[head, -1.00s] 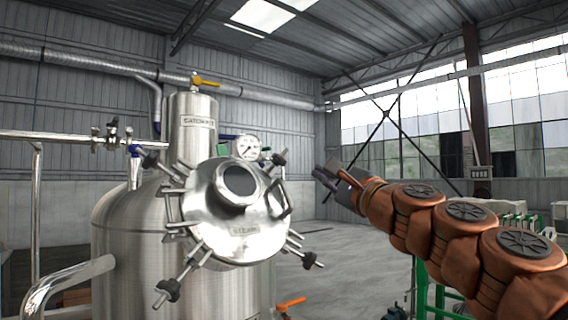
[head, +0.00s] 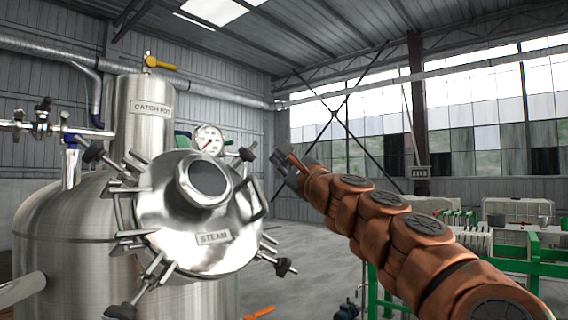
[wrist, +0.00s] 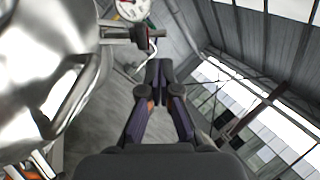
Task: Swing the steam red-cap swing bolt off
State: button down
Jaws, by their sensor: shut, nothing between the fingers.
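The round steel lid (head: 210,258) with the STEAM label (head: 213,238) is on the tank front. Several swing bolts with dark knobs stand around its rim: one at the upper right (head: 247,154), one at the lower right (head: 285,267), one at the lower left (head: 120,311), and one at the upper left (head: 92,151). I cannot make out a red cap in the head view. In the wrist view a bolt with a dark knob (wrist: 140,36) has a small red part beside it. My gripper (head: 285,158) is shut and empty, right of the lid and apart from it; its fingers (wrist: 159,76) also show in the wrist view.
The CATCH POT cylinder (head: 145,130) rises behind the lid. A handle (head: 255,205) stands out from the lid's right side. Green-framed equipment (head: 510,265) is at the right.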

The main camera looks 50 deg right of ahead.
aim_at(255, 145)
jog(key=shift+p+x, duration=0.9)
jog(key=shift+x, duration=3.85)
jog(key=shift+w+d+r+p, duration=0.1)
jog(key=shift+r+p, duration=0.1)
jog(key=shift+p, duration=0.4)
jog(key=shift+d+p, duration=0.1)
jog(key=shift+p, duration=0.2)
